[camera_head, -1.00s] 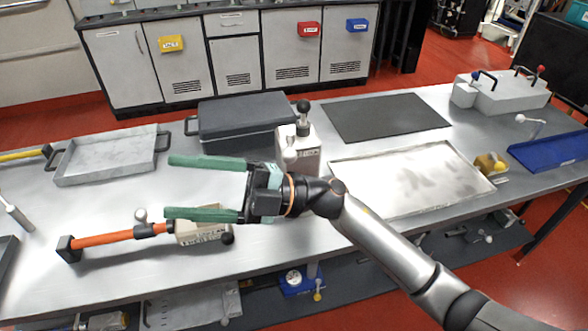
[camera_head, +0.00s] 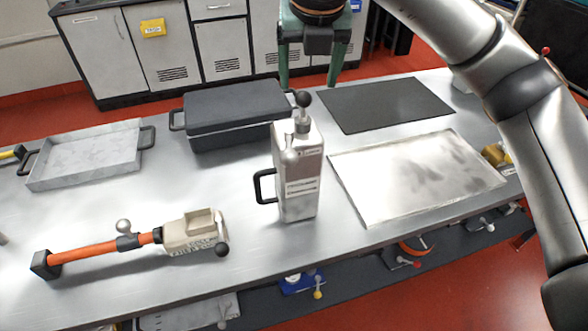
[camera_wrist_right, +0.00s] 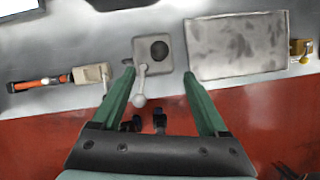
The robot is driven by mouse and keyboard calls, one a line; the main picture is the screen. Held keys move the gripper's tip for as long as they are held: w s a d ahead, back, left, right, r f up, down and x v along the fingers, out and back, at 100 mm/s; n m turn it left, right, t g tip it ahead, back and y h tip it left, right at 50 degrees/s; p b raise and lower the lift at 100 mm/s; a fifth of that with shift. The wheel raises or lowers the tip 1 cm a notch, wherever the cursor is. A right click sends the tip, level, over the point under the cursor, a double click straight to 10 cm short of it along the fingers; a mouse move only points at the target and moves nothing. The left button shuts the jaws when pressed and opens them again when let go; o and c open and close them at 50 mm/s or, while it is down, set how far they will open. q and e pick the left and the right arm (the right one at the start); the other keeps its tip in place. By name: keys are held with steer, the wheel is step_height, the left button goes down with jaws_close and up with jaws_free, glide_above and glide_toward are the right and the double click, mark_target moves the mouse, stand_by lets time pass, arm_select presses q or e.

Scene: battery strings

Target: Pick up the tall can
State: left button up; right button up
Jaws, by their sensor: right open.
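The tall can (camera_head: 300,180) is a grey-white upright box-shaped can with a black knob on top, a small lever and a black side handle. It stands on the metal table in the head view, and nothing hides it. In the right wrist view the can (camera_wrist_right: 174,52) is seen from above, beyond the fingertips. My right gripper (camera_head: 308,84) points downward with green fingers spread wide, behind and above the can in the head view. It also shows in the right wrist view (camera_wrist_right: 156,80), open and empty. My left gripper is not in view.
An orange-handled tool (camera_head: 105,248) lies left of the can. A dark case (camera_head: 238,112) and a grey tray (camera_head: 85,168) stand farther back. A black mat (camera_head: 385,104) and a pale metal sheet (camera_head: 415,178) lie to the right. Bare table lies in front of the case.

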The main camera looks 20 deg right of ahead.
mark_target(304, 108)
steer(key=x, duration=0.6)
steer(key=shift+f, duration=0.2)
steer(key=shift+p+x, duration=0.9)
steer(key=shift+x, duration=1.85)
jaws_close()
steer(key=shift+w+r, duration=0.1)
steer(key=shift+r, duration=0.05)
